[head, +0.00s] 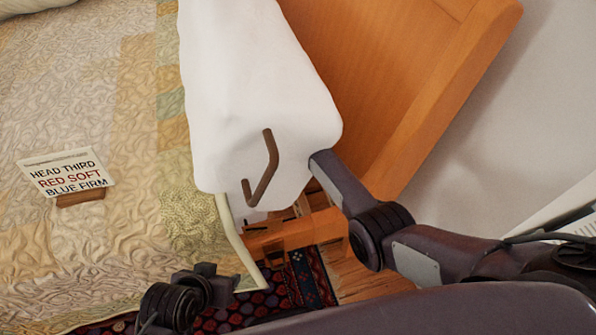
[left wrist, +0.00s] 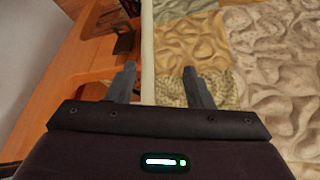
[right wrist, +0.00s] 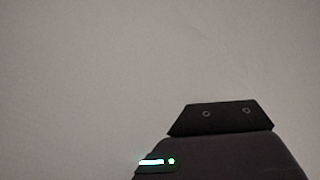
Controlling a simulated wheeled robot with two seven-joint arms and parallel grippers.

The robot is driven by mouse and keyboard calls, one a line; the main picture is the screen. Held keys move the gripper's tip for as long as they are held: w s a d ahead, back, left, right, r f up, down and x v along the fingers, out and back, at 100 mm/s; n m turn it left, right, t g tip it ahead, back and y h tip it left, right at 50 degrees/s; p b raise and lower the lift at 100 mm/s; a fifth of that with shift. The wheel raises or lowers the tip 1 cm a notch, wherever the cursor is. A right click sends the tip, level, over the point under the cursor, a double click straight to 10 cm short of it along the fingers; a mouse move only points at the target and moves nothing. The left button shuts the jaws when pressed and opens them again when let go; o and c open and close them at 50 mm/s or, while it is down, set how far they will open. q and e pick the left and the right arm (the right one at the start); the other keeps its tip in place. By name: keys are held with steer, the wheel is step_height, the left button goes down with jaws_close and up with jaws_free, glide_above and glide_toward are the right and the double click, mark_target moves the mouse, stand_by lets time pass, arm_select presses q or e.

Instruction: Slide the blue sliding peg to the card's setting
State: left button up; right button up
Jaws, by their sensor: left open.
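The card (head: 68,172) stands on the quilt in a small wooden holder. It reads "HEAD THIRD", "RED SOFT" in red and "BLUE FIRM". I cannot make out a blue peg in any view. My left gripper (left wrist: 160,78) is open and empty, with fingers apart above the bed's edge; a cream rod (left wrist: 147,45) shows between them, at a depth I cannot tell. In the head view that rod (head: 236,245) runs down near my left wrist. My right arm reaches to the white bolster's edge, its fingers hidden; the right wrist view shows only the gripper's body (right wrist: 220,118).
The white bolster (head: 250,90) carries a bent brown handle (head: 265,170). An orange wooden board (head: 390,70) and rail (head: 300,231) stand beside the bed. A dark piece (left wrist: 124,40) sits by the rail. A pale wall (head: 540,110) lies right. The quilt (head: 90,110) is mostly clear.

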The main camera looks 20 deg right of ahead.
arm_select(q)
steer(key=shift+r, duration=0.1)
arm_select(e)
steer(key=shift+s+r, duration=0.1)
steer(key=shift+r+p, duration=0.3)
steer(key=shift+r, duration=0.05)
step_height(320, 180, up, 7)
steer(key=p, duration=0.2)
steer(key=shift+p, duration=0.4)
arm_select(q)
steer(key=a, duration=0.1)
steer(key=s+a+g+y, duration=0.1)
steer(key=a+g, duration=0.1)
steer(key=a, duration=0.1)
steer(key=shift+s+r+n+y, duration=0.3)
steer(key=shift+n, duration=0.1)
